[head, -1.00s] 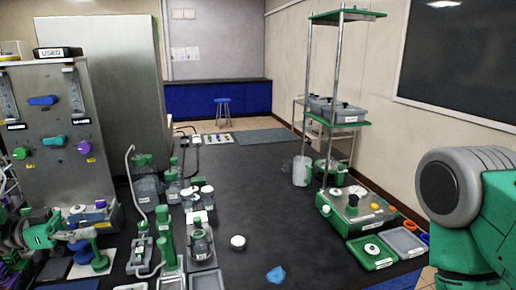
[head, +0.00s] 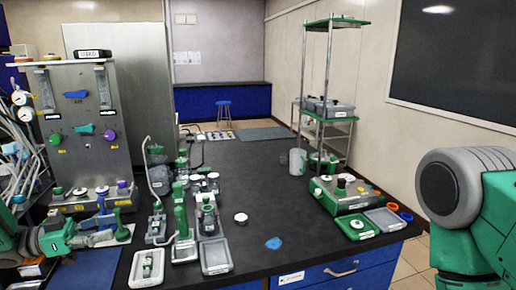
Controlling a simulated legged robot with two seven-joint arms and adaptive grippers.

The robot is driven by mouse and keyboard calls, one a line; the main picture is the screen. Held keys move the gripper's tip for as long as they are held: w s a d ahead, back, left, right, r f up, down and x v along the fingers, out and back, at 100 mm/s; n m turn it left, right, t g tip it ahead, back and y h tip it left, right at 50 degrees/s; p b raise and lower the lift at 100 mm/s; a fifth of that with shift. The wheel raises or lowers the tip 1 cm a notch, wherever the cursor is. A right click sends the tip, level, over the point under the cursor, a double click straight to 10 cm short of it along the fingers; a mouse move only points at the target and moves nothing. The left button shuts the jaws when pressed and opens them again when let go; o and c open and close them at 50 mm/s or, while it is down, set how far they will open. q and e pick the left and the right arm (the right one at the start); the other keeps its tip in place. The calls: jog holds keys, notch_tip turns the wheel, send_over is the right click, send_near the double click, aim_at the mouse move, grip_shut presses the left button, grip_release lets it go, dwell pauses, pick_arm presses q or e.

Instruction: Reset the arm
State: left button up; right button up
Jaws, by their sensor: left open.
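My left gripper (head: 92,239) is at the lower left, its arm coming in from the left edge. It is open, and I see nothing held between its fingers. It is just left of a green stand with a blue top (head: 121,224) on a pale pad; whether they touch is too small to tell. The grey and green part at the right edge belongs to my right arm; its gripper is out of view.
The grey control panel (head: 84,130) stands behind my left gripper, with tubing at its left. Bioreactor vessels and trays fill the left-middle of the black bench (head: 262,185). Mid-bench is mostly clear around a white cap and blue piece.

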pick_arm(q)
jog(key=d+f+n+t+y+b, duration=0.3)
jog(key=d+f+n+t+y, duration=0.25)
jog(key=f, duration=0.75)
jog(key=s+d+f+n+g+y+b, duration=0.1)
jog(key=s+f+n+y, duration=0.15)
jog(key=f, duration=0.45)
jog(key=s+d+f+n+g+y+b, duration=0.2)
jog(key=s+f+y, duration=0.15)
jog(key=f, duration=0.35)
jog(key=s+f+n+g+y+b, duration=0.1)
jog(key=s+f+g, duration=0.2)
jog(key=s, duration=0.7)
jog(key=s+f+n+g+y+b, duration=0.1)
jog(key=s+f+g+y, duration=0.1)
jog(key=s, duration=0.7)
jog(key=s+f+g+y+b, duration=0.1)
jog(key=s+f, duration=0.4)
jog(key=s, duration=0.5)
jog(key=g+y, duration=0.1)
jog(key=g, duration=0.1)
jog(key=shift+s+a+n+g, duration=0.2)
jog(key=shift+s+n+g, duration=0.15)
jog(key=shift+n, duration=0.05)
jog(key=shift+f, duration=0.15)
